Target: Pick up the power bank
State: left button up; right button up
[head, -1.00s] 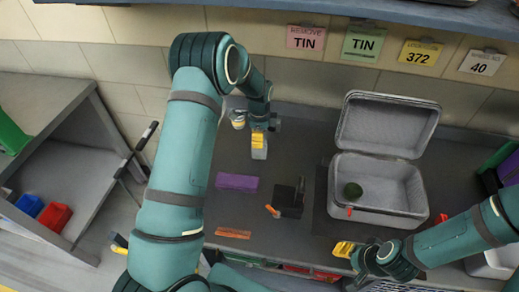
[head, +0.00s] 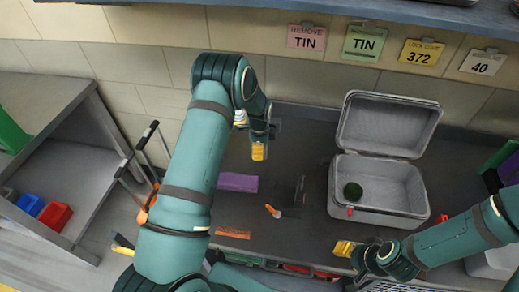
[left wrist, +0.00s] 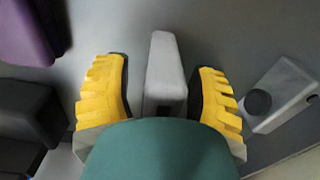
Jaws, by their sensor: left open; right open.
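I take the power bank to be the grey block (left wrist: 165,70) in the left wrist view. It lies between the two yellow fingers of my left gripper (left wrist: 163,95), with a gap on both sides. My left gripper (head: 258,153) is open and low over the counter in the head view, where the block is hidden. The block's near end is partly covered by my gripper in the left wrist view. My right gripper (head: 343,248) is open and empty at the counter's front edge, below the grey case.
A purple block (head: 237,182), an orange strip (head: 233,234) and a dark object (head: 291,187) lie nearby. A grey box with a round black part (left wrist: 285,95) stands right of my left gripper.

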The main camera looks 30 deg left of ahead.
pick_arm(q)
grip_shut()
